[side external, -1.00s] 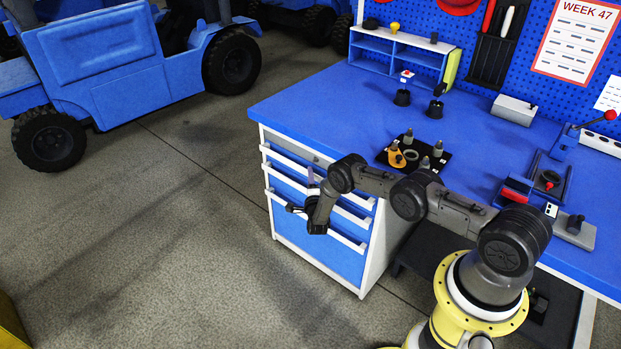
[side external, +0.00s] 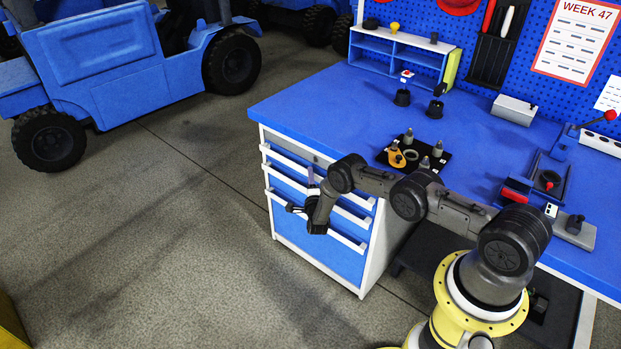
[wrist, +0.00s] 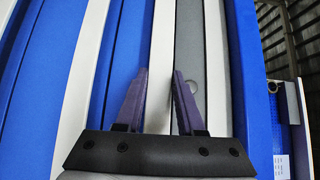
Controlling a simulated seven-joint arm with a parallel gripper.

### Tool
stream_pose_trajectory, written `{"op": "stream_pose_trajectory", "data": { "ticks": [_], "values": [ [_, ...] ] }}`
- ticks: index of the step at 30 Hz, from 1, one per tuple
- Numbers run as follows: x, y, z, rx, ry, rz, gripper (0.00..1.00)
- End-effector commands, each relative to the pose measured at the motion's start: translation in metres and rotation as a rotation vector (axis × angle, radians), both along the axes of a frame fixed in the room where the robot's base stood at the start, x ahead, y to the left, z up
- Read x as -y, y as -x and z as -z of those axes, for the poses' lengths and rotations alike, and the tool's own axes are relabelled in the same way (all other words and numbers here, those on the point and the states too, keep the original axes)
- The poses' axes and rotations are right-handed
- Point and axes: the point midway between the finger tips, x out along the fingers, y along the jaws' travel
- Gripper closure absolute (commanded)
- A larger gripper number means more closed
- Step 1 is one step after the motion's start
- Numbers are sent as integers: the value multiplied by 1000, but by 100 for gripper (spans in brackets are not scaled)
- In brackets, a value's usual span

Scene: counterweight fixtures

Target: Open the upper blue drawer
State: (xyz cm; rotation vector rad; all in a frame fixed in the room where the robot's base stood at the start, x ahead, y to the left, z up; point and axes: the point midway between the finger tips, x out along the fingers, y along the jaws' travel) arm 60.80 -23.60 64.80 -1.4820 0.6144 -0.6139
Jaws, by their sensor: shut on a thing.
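The upper blue drawer (side external: 285,166) is in the cabinet under the bench, just below a grey strip, with a white handle bar along its top edge. It looks flush with the cabinet front. My gripper (side external: 312,178) is at the drawer front, partly hidden by my wrist in the side view. In the wrist view, the two purple fingers of my gripper (wrist: 161,76) stand on either side of the white handle bar (wrist: 163,40) beside the grey strip (wrist: 189,45). They are shut on this handle.
A lower blue drawer (side external: 300,245) with its own white handle lies below. The blue bench top (side external: 330,115) overhangs above, carrying a black fixture plate (side external: 383,158) with several parts. The floor (side external: 150,240) before the cabinet is clear; a blue vehicle (side external: 105,60) stands behind left.

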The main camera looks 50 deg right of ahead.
Motion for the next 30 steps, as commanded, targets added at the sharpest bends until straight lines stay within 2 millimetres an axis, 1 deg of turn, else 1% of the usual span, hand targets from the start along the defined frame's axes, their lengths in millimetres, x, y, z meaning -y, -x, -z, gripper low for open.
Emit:
{"op": "stream_pose_trajectory", "data": {
  "ticks": [8, 11, 14, 17, 20, 30],
  "values": [
    [-1, 0, 0, 0, 0, 0, 100],
    [-5, 0, 0, 0, 0, -1, 100],
    [-15, 0, 0, 0, 0, -2, 100],
    [-31, -1, 0, 1, 1, -4, 100],
    [-53, -1, -1, 1, 2, -7, 100],
    [-147, -1, 0, 2, 1, -8, 100]
  ]
}}
